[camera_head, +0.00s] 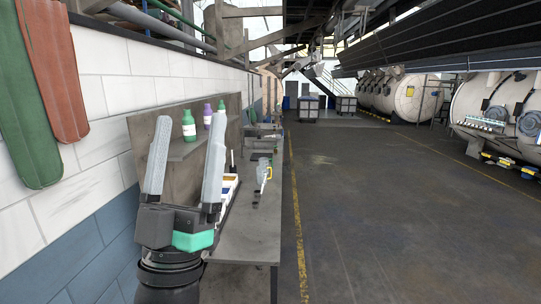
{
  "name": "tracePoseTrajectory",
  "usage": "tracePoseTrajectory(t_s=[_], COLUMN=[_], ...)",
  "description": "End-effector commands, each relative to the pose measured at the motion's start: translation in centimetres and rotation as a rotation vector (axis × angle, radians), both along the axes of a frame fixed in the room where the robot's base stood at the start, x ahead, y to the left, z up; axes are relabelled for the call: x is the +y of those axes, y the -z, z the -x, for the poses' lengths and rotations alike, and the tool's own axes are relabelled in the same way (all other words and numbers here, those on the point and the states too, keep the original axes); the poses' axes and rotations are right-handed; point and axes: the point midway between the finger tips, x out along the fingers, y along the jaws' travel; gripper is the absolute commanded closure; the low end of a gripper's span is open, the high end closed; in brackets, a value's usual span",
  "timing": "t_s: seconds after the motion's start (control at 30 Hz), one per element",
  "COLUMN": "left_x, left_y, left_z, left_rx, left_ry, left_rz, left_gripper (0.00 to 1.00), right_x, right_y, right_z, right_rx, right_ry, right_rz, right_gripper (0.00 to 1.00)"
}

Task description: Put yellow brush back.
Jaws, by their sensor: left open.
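My left gripper (191,118) is in front at the left, pointing up, with its two fingers wide apart. Nothing shows held between them; a green bottle is seen behind the gap. No other clear brush shows. The gripper hides part of the bench and shelf. My right gripper is not in view.
A white tray (228,190) lies partly behind the gripper. Red and green cloths (54,70) hang on the left wall. The floor (380,200) to the right is clear.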

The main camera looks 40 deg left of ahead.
Motion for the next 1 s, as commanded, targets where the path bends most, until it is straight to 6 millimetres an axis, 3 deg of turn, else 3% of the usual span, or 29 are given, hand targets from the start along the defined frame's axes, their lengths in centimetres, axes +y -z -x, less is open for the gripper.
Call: tracePoseTrajectory(t_s=[0.07,0.2,0.3,0.57,0.67,0.77,1.0], left_x=[-3.0,-9.4,-11.7,-12.1,-12.0,-12.0,-12.0], left_y=[-0.8,-0.8,-0.6,-0.5,-1.5,-4.3,-13.3], left_z=[-0.6,-1.4,-1.3,-1.4,-1.4,-1.4,-1.4], left_rx=[0.078,0.233,0.283,0.296,0.296,0.296,0.295], left_ry=[0.169,0.383,0.443,0.451,0.451,0.450,0.450], left_rz=[0.067,0.016,-0.030,-0.039,-0.038,-0.037,-0.037], left_gripper=[0.11,0.11,0.11,0.11,0.11,0.11,0.11], right_x=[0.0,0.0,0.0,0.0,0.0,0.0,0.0], right_y=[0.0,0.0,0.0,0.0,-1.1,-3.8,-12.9], right_z=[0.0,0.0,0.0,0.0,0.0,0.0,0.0], right_rx=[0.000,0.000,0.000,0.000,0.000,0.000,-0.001], right_ry=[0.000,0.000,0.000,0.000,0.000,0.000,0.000], right_rz=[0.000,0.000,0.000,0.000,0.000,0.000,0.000], right_gripper=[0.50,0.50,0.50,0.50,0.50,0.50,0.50])
